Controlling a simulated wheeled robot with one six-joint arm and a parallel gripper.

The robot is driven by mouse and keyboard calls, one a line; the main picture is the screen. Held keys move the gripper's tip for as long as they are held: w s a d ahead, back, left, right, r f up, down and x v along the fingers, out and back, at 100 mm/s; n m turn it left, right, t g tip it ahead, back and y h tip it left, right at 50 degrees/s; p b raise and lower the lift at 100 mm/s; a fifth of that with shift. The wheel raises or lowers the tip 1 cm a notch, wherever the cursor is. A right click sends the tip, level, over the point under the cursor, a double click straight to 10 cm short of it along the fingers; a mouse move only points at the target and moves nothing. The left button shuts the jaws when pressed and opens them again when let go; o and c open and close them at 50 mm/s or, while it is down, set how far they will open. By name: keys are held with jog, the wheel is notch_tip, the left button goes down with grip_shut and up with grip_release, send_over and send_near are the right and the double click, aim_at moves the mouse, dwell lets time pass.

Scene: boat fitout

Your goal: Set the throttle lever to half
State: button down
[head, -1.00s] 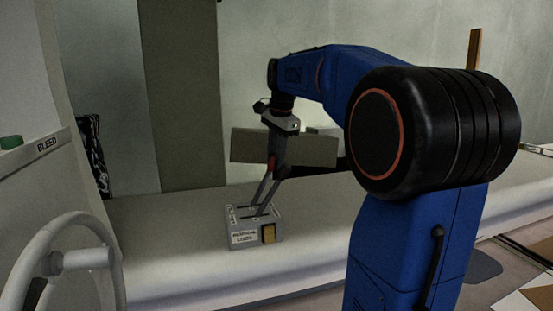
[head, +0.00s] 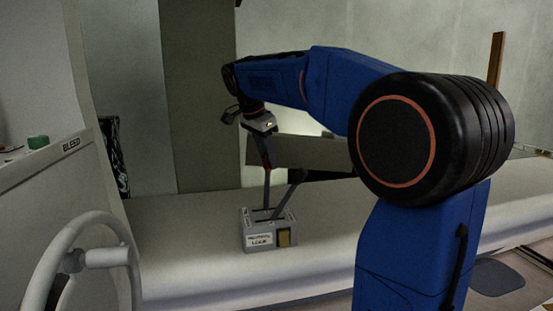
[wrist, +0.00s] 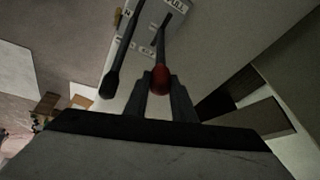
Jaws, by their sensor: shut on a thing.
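The control box (head: 256,246) stands on the pale bench with two levers rising from its slotted top. My gripper (head: 266,163) is shut on the red-knobbed lever (head: 267,190), close to its top; this lever stands nearly upright. In the wrist view the red knob (wrist: 160,80) sits between my fingertips (wrist: 163,95). The black-knobbed lever (head: 291,188) beside it leans to the right and is free of my gripper; it also shows in the wrist view (wrist: 114,82). A label ending in "ULL" (wrist: 176,5) lies by the red-knobbed lever's slot.
A grey panel (head: 310,152) stands behind the levers. A white wheel (head: 75,235) and a console marked BLEED (head: 72,146) are at the left. The bench (head: 180,225) left of the box is clear.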

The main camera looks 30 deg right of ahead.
jog(key=shift+w+a, duration=0.15)
jog(key=shift+a, duration=0.5)
jog(key=c, duration=1.5)
grip_release()
jog(key=v, duration=1.7)
jog(key=shift+a+r, duration=0.1)
jog(key=shift+r, duration=0.1)
jog(key=s+f+n+t+y, duration=0.1)
jog(key=s+f+n, duration=0.4)
jog(key=s+f, duration=0.5)
jog(key=s+a+f+n+t+y, duration=0.1)
jog(key=s+f+n, duration=0.5)
jog(key=s+f, duration=0.4)
jog(key=s+a+f+n+t+y, duration=0.1)
jog(key=s+f+n, duration=0.5)
jog(key=f, duration=1.3)
jog(key=shift+s+f+y, duration=0.15)
jog(key=shift+s+y, duration=0.05)
jog(key=shift+s, duration=0.85)
jog(key=shift+s+f+y, duration=0.15)
jog(key=shift+s+y, duration=0.05)
jog(key=shift+s, duration=0.85)
